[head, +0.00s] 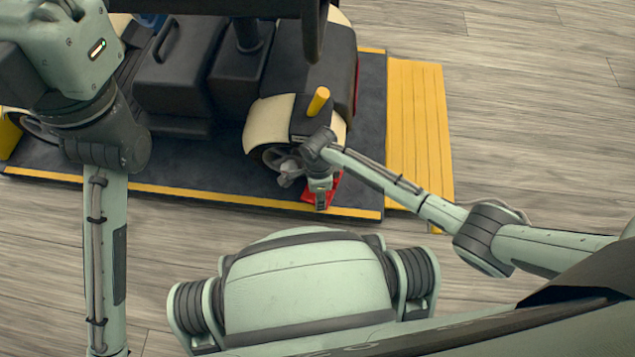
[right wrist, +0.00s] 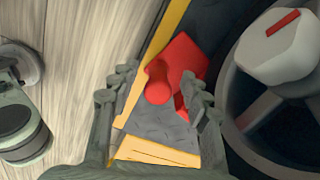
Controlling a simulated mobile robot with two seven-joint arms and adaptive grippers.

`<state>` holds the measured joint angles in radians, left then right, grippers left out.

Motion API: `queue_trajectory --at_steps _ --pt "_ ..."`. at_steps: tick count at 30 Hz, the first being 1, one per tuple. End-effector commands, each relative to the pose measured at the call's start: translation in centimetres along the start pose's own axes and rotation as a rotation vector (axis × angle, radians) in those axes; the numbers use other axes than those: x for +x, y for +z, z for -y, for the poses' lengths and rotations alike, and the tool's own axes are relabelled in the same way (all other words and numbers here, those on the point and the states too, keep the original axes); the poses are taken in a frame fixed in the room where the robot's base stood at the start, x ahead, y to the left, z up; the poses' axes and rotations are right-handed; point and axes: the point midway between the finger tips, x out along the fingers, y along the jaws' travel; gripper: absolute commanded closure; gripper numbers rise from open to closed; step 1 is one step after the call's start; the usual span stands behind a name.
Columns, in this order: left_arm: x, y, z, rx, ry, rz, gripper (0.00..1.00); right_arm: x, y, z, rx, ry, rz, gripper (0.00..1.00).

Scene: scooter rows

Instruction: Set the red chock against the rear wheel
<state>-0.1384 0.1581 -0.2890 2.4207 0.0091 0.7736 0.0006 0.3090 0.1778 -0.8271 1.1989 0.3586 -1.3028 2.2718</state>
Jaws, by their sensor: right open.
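The red chock (head: 335,184) lies on the dark deck of the platform beside the scooter's wheel (head: 272,157), close to the deck's yellow front edge. In the right wrist view the chock (right wrist: 187,62) has a round red grip (right wrist: 158,82) standing toward the camera. The wheel (right wrist: 245,100) is just right of it; I cannot tell whether they touch. My right gripper (head: 320,193) is low over the chock. In its wrist view the open fingers (right wrist: 160,78) are on either side of the grip, and the right finger hides part of the chock. My left gripper is out of view.
The scooter (head: 290,60) stands on the platform, with a yellow lever (head: 318,101) above the wheel's fender. A yellow ramp (head: 418,130) lies at the platform's right end. Bare wooden floor (head: 530,110) is clear farther right.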

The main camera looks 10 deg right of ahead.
Motion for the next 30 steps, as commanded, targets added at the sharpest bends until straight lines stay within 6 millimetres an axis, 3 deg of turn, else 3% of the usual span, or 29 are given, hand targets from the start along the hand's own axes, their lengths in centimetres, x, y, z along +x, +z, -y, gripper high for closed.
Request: queue_trajectory --at_steps 9,15,21,30 --pt "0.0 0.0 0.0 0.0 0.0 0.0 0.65 -6.7 0.1 0.1 -0.001 -0.005 0.004 0.53" --pt "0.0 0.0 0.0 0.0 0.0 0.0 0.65 -9.8 0.2 0.1 -0.002 -0.003 0.004 0.53" --pt "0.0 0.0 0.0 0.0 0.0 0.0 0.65 -10.8 0.1 0.0 -0.001 -0.001 0.002 0.53" --pt "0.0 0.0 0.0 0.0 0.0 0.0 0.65 -10.8 0.1 0.0 -0.002 -0.001 0.002 0.53"
